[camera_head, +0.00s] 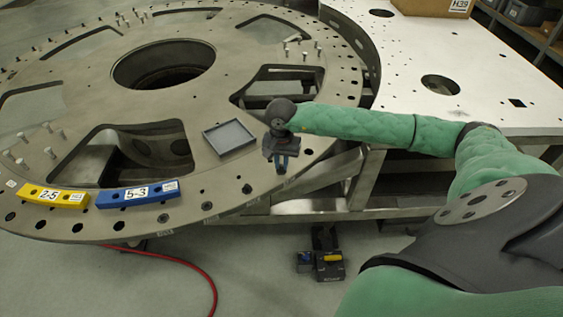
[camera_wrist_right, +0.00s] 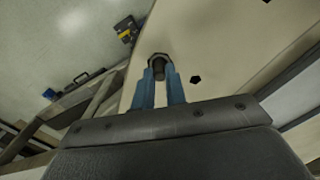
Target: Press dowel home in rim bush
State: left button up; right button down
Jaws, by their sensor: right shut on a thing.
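The round grey turret plate (camera_head: 215,190) fills the left of the head view, with a row of holes along its rim. My right gripper (camera_head: 281,168) is over the near right rim, its fingers pointing down. In the right wrist view its two blue fingers (camera_wrist_right: 161,90) are shut on a dark dowel (camera_wrist_right: 160,69). The dowel's end is at a dark round spot in the plate's rim, which may be the rim bush. How deep it sits cannot be told. The fingers hide the spot in the head view. My left gripper is in neither view.
A shallow grey tray (camera_head: 229,137) lies on the plate left of my right gripper. A yellow block (camera_head: 53,197) and a blue block (camera_head: 138,193) sit on the near left rim. Several upright pins stand on the plate. A pale table (camera_head: 450,60) with a cardboard box (camera_head: 430,6) is at right.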

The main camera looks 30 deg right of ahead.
jog(key=shift+f+b, duration=0.35)
jog(key=shift+f, duration=0.05)
dwell(0.7)
jog(key=c, duration=1.5)
grip_release()
jog(key=shift+r, duration=0.15)
jog(key=shift+r+p, duration=0.3)
jog(key=shift+r, duration=3.15)
